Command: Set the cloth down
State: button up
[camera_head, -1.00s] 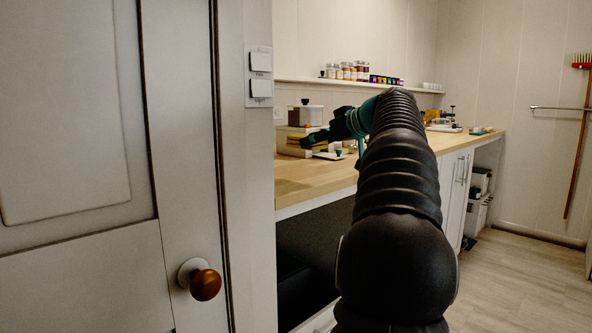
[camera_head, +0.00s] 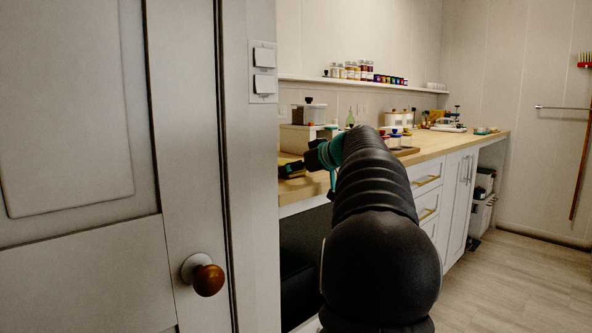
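My gripper (camera_head: 291,169) is at the left end of the wooden counter (camera_head: 438,145), beside the door frame. It is small and dark in this view, and its fingers are not clear. A small yellow patch shows at the gripper, but I cannot tell whether it is cloth or part of the gripper. I cannot make out the cloth for certain. My arm hides part of the counter behind it.
A light box (camera_head: 296,138) stands on the counter behind my gripper. Jars (camera_head: 352,71) line the wall shelf. Bottles and containers stand farther along the counter. A closed door (camera_head: 75,170) with a brown knob (camera_head: 208,280) fills the left. Floor is clear at right.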

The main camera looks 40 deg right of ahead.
jog(key=shift+f, duration=0.15)
jog(key=o, duration=1.1)
jog(key=shift+r, duration=0.2)
jog(key=v, duration=1.2)
jog(key=shift+s+b, duration=0.1)
jog(key=shift+b, duration=0.3)
jog(key=shift+f, duration=0.1)
